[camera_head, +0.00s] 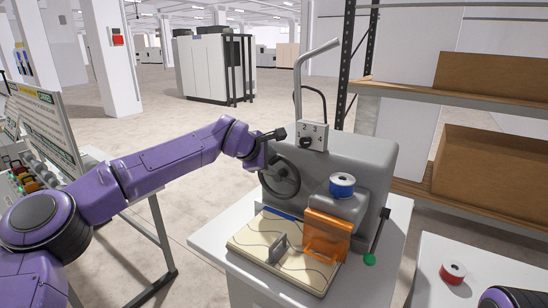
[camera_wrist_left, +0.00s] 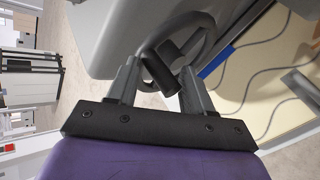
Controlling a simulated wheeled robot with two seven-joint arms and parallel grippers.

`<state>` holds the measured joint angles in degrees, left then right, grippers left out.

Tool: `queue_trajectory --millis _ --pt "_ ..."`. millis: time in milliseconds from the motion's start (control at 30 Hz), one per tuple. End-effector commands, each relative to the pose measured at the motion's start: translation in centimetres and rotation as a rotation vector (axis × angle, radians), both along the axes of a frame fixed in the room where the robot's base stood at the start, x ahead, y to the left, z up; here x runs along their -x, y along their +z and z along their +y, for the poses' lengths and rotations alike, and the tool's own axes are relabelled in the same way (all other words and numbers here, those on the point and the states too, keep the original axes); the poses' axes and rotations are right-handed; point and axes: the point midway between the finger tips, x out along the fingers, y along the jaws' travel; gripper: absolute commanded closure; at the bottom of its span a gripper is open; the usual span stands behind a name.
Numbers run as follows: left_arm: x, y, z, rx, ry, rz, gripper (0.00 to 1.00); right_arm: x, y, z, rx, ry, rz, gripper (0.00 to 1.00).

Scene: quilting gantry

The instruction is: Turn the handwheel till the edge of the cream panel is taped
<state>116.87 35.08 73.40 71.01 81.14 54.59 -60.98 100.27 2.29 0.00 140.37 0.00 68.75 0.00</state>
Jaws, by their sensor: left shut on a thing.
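The dark handwheel (camera_head: 283,181) is on the front left of the grey machine (camera_head: 350,155). My left gripper (camera_head: 275,148) is at the wheel's upper rim. In the left wrist view its fingers (camera_wrist_left: 158,68) are shut on the wheel's dark handle (camera_wrist_left: 160,78). The cream panel (camera_head: 255,240) with wavy stitch lines lies flat before the machine, and a grey handle (camera_head: 279,249) stands on it. A blue strip (camera_head: 279,212) shows along part of its far edge, also in the left wrist view (camera_wrist_left: 215,65). My right gripper is out of view.
An orange guard (camera_head: 327,236) stands over the panel's right side, below a blue spool (camera_head: 342,182). A red spool (camera_head: 453,270) lies on the right table. A control panel (camera_head: 25,175) stands at left.

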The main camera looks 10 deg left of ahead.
Motion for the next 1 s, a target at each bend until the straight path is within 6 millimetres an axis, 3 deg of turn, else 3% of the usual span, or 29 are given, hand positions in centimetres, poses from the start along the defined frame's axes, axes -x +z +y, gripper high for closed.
queue_trajectory --millis 233,1000 --pt "0.7 -1.2 -1.7 -0.004 -0.003 0.017 0.99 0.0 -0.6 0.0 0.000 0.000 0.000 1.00" --pt "1.3 -2.0 -3.4 -0.003 0.000 0.020 1.00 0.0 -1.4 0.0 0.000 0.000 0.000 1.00"
